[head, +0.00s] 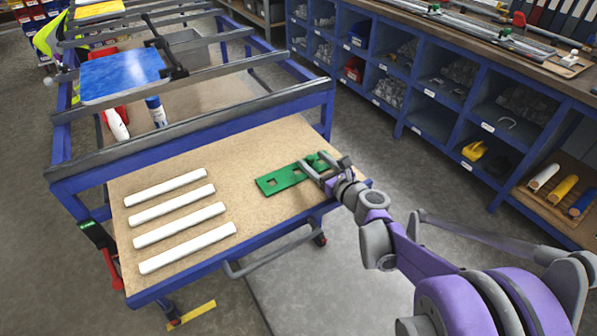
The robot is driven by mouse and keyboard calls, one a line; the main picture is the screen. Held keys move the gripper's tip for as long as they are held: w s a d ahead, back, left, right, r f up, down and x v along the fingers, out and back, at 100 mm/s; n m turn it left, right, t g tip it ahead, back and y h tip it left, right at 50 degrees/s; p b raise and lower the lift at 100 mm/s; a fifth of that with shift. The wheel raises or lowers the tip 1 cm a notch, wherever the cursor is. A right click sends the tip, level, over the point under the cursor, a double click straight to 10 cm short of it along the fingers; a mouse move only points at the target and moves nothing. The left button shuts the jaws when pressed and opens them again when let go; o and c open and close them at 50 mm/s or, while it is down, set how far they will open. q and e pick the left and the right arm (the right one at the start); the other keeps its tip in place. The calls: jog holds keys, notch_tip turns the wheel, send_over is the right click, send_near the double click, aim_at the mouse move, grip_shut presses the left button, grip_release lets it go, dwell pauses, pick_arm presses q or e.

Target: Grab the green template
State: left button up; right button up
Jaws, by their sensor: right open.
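The green template (281,180) is a flat green plate with square cut-outs. It lies on the right part of the wooden top of the blue cart, and a raised green part shows at its right end. My right gripper (314,172) is open at that right end, with its fingers over or around the raised part. I cannot tell whether the fingers touch it. The gripper hides part of the template's right end. My left gripper is not in view.
Several white bars (178,212) lie side by side on the left of the cart top (235,165). Blue rails (200,130) rise behind it, with a blue sign (120,75) on them. A blue shelf unit (440,90) stands at the right. Floor is clear between cart and shelf.

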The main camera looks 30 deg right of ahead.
grip_shut()
dwell(0.4)
